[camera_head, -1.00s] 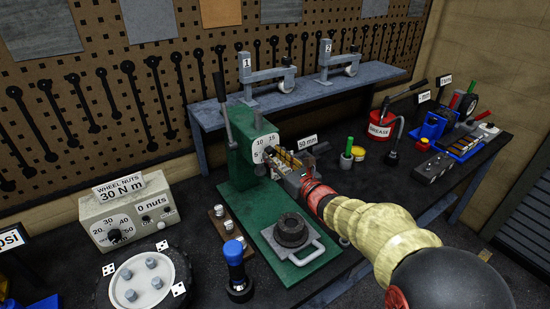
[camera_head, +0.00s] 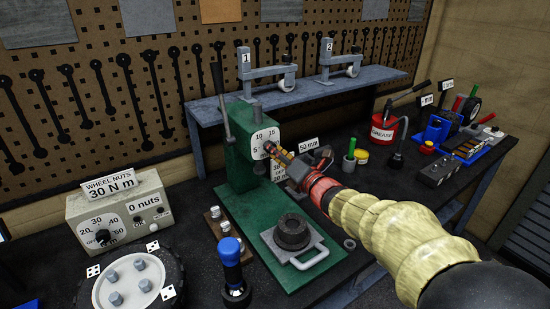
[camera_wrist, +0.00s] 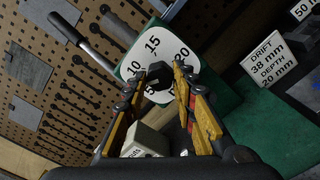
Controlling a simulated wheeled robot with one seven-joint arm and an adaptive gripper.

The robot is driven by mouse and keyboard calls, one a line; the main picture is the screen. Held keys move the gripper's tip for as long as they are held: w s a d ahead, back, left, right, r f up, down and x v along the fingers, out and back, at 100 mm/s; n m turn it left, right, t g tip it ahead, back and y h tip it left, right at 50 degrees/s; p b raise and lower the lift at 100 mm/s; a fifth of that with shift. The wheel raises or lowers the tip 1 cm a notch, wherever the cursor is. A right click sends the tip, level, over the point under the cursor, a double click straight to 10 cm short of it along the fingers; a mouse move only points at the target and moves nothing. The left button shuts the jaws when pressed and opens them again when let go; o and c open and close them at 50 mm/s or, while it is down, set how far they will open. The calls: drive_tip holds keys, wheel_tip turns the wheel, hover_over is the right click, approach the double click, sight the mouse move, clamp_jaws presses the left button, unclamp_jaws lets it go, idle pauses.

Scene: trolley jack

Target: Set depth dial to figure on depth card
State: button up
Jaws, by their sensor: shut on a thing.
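The depth dial (camera_wrist: 176,50) is a white face with a black knob (camera_wrist: 160,76) in its middle. The figures 10 and 15 read clearly in the wrist view; others are partly covered. The dial is on the green press (camera_head: 238,155) in the head view. My gripper (camera_wrist: 158,84) is shut on the knob, one finger on each side. In the head view my gripper (camera_head: 270,151) reaches the dial from the right. The knob's pointer mark cannot be made out. The depth card (camera_wrist: 273,61) reads "DRIFT 38 mm DEPTH 20 mm".
The press has a lever (camera_head: 220,95) at upper left and a handled plate with a black ring (camera_head: 293,232) on its base. A wheel-nut box (camera_head: 118,216), a wheel (camera_head: 130,284) and a blue-topped tool (camera_head: 231,262) stand at left front. A "50 mm" sign (camera_head: 314,148) stands behind my gripper.

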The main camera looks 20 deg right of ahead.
drive_tip(key=shift+f+m+p, duration=0.2)
drive_tip(key=shift+m+p, duration=5)
drive_tip(key=shift+m, duration=10.9)
drive_tip(key=o, duration=1.2)
drive_tip(key=shift+r, duration=0.1)
drive_tip(key=shift+c, duration=0.2)
